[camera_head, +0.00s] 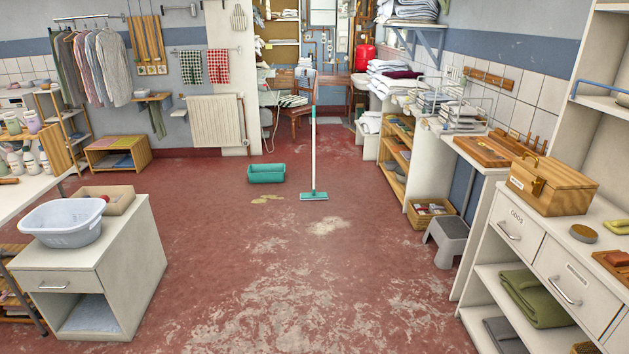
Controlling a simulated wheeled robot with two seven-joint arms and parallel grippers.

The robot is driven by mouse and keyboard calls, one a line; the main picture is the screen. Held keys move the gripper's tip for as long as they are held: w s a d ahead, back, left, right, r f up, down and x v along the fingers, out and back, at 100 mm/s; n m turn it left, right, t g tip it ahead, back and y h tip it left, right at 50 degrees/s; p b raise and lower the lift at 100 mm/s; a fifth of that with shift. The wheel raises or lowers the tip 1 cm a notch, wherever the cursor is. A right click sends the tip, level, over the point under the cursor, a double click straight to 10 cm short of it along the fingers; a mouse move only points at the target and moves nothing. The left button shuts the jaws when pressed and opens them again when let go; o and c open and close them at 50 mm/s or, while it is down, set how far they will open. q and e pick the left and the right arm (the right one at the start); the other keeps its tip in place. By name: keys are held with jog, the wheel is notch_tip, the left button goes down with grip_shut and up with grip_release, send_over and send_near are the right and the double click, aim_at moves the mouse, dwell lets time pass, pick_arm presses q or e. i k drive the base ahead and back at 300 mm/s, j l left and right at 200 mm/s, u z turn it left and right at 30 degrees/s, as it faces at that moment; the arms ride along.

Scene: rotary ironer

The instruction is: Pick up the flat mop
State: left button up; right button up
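The flat mop (314,165) stands upright on the red floor in the middle of the head view, some way ahead. It has a long white handle with a green upper part and a flat teal head (314,196) resting on the floor. Nothing touches the handle where I can see it. Neither of my grippers shows in this view.
A teal bucket (266,173) sits on the floor left of the mop. A white cabinet (95,268) with a basin stands at left front. Drawers and shelves (545,262), a grey step stool (446,240) and a crate (431,213) line the right. The central floor is clear.

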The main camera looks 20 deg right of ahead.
aim_at(313, 195)
jog(key=i+z, duration=0.15)
jog(key=i, duration=4.15)
jog(key=i+z, duration=0.2)
jog(key=i, duration=0.2)
jog(key=i+j+z, duration=0.15)
jog(key=i, duration=0.3)
jog(key=i+j+z, duration=0.2)
jog(key=i, duration=0.2)
jog(key=i+j+z, duration=0.15)
jog(key=i, duration=0.25)
jog(key=i+l, duration=0.15)
jog(key=i, duration=0.15)
